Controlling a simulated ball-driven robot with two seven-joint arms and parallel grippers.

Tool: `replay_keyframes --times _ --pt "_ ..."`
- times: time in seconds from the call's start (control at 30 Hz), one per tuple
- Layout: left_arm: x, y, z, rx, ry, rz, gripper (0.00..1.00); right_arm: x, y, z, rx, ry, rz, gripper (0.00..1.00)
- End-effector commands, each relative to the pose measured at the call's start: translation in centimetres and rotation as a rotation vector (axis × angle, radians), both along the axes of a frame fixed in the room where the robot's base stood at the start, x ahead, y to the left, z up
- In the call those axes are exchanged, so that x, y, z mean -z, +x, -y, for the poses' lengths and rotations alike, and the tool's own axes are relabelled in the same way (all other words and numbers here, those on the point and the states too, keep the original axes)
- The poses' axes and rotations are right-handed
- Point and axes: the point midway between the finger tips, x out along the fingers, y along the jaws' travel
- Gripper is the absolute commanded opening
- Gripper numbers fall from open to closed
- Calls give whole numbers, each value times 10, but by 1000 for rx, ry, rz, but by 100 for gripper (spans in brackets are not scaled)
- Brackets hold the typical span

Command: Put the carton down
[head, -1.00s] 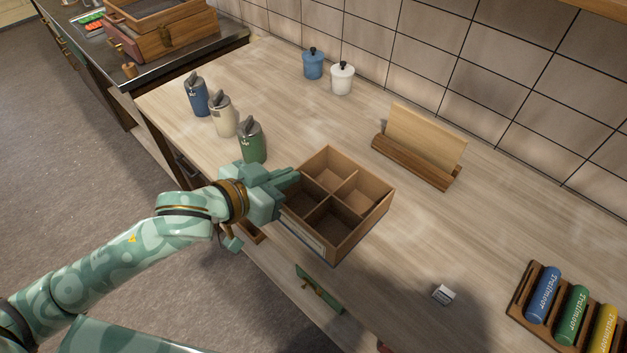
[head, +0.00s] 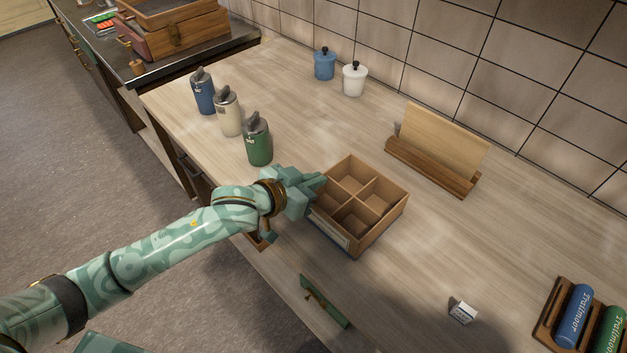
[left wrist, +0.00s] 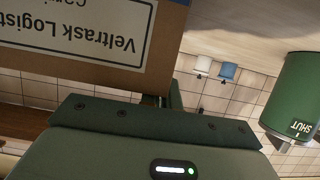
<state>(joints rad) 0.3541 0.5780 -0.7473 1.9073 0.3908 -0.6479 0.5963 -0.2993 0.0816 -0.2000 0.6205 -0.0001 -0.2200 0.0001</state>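The carton (head: 375,236) is a brown open box with four compartments, upright at the middle of the wooden counter. It sits on the counter or very close above it; I cannot tell which. My left gripper (head: 316,184) is at the carton's left corner, shut on its wall. In the left wrist view, the carton's wall (left wrist: 166,40) with a white printed label (left wrist: 75,25) fills the upper left, close to the gripper. The fingers' contact is partly hidden. My right gripper is in neither view.
Green (head: 258,140), cream (head: 228,112) and blue (head: 203,92) canisters stand left of the carton. A wooden holder with a board (head: 432,160) stands behind it. The counter between is clear.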

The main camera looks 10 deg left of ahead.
Motion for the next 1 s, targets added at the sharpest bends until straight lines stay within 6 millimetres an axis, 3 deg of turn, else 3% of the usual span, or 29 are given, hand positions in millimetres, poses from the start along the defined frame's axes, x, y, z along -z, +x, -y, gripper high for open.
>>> replay_keyframes --times 0.1,0.13,0.2,0.57,1.0 --pt "1 0 0 0 -1 -1 0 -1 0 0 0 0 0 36" --pt "1 0 0 0 1 -1 12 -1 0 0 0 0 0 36" --pt "1 0 0 0 0 0 25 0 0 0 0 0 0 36" --pt "-3 -5 -4 -1 1 -2 25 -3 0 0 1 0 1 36" --pt "-39 -77 -51 -1 2 -2 25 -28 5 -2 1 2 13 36"
